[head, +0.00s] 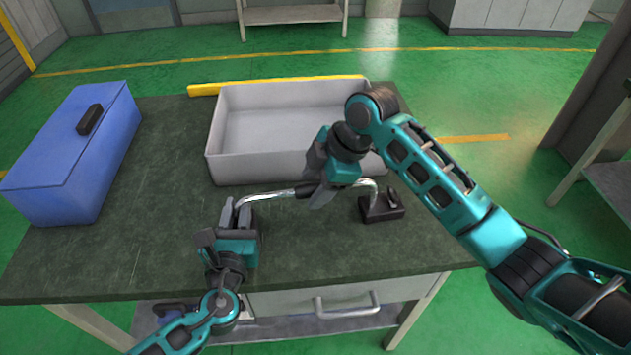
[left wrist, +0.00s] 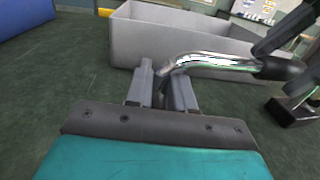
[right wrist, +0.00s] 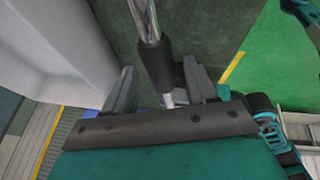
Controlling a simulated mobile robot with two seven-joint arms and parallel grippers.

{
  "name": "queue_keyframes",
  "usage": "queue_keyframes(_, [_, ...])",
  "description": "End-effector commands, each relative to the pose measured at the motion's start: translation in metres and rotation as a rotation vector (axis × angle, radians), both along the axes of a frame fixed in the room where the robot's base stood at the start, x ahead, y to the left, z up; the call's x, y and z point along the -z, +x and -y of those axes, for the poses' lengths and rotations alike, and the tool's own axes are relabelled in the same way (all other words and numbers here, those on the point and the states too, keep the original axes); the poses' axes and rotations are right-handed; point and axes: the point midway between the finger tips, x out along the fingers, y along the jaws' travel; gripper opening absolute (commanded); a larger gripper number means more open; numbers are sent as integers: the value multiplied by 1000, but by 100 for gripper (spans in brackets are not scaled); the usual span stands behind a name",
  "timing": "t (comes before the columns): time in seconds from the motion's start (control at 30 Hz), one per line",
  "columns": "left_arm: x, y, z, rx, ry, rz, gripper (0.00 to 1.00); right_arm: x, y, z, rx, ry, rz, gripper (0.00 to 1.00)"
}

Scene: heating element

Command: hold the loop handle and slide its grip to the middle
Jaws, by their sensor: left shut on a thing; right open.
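The loop handle is a bent, shiny metal tube (head: 266,197) with a black sleeve grip (head: 304,190), above the dark tabletop in front of the grey bin. Its right end bends down to a black block (head: 382,210). My left gripper (head: 237,211) is shut on the tube's left end, which also shows in the left wrist view (left wrist: 215,61). My right gripper (head: 318,182) is open around the tube at the grip. In the right wrist view the grip (right wrist: 157,63) lies between the spread fingers, and bare tube shows at both its ends.
A grey bin (head: 215,133) stands just behind the handle, close to my right gripper. A blue box (head: 60,155) with a black handle sits at the left of the table. A yellow bar (head: 200,90) lies behind the bin. The tabletop front right (head: 330,250) is clear.

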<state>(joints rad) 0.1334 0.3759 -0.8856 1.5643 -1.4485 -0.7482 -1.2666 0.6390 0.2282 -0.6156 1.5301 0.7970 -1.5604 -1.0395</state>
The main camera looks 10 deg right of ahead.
Motion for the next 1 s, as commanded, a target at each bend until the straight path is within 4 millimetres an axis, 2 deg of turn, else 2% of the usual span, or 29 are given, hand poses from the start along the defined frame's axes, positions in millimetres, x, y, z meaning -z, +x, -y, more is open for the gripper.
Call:
queue_keyframes(0.17, [0,0,-2,-4,1,-1,0,-10,-1,5,2,0,2,57])
queue_keyframes(0.63, [0,1,-3,-7,2,0,0,-92,-13,41,1,0,3,57])
queue_keyframes(0.8, [0,1,-3,-7,2,0,0,-106,-16,47,-1,0,1,57])
queue_keyframes(1.0, [0,1,-3,-7,2,0,0,-109,-17,48,0,1,0,57])
